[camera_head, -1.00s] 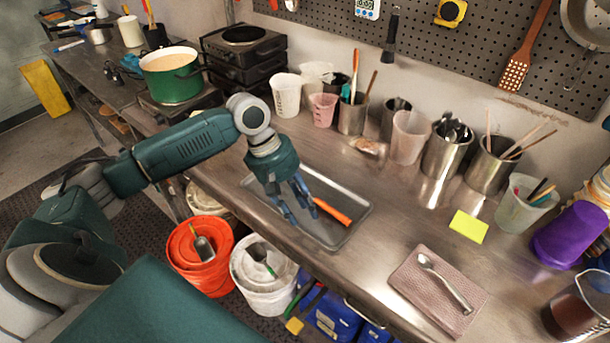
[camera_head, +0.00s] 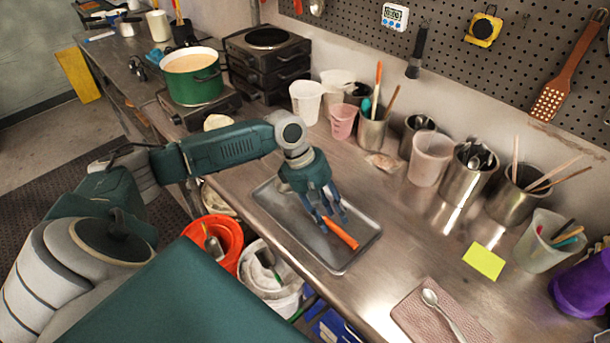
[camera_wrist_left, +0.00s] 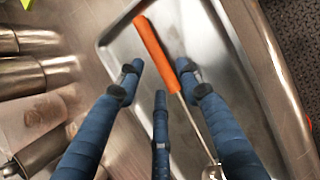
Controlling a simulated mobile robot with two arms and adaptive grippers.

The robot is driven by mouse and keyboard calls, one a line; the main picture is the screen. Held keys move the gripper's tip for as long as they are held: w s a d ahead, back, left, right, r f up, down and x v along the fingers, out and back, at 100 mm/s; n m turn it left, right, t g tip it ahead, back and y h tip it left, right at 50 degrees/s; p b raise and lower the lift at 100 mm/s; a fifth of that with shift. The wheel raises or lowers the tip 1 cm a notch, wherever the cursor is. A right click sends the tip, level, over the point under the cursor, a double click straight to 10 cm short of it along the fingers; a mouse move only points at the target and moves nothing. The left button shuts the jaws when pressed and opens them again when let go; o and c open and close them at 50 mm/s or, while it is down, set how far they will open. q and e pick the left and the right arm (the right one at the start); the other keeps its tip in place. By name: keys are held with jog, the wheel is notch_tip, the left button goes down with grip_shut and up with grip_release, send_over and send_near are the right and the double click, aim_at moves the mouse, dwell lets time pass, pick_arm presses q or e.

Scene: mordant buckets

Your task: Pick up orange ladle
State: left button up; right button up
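The orange ladle lies in a shallow metal tray (camera_head: 345,262) on the steel counter. Its orange handle (camera_head: 342,233) points toward the lower right in the head view. In the left wrist view the handle (camera_wrist_left: 156,50), thin metal shaft (camera_wrist_left: 196,122) and part of the bowl (camera_wrist_left: 212,172) show. My left gripper (camera_head: 333,220) is over the tray at the handle. In the left wrist view its blue fingers (camera_wrist_left: 160,85) are spread, with the ladle running between them; contact cannot be told. My right gripper is not in view.
Metal and plastic cups, such as a pink one (camera_head: 342,121) and a clear one (camera_head: 430,158), stand behind the tray. A yellow note (camera_head: 484,261) and a spoon on a mat (camera_head: 412,310) are to the right. Buckets (camera_head: 222,230) stand below the counter's front edge.

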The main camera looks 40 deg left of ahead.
pick_arm(q)
jog(key=shift+x, duration=0.95)
jog(key=shift+d+f, duration=0.15)
jog(key=shift+f, duration=0.05)
jog(key=shift+s, duration=0.1)
jog(key=c, duration=0.3)
jog(key=shift+f, duration=0.1)
grip_shut()
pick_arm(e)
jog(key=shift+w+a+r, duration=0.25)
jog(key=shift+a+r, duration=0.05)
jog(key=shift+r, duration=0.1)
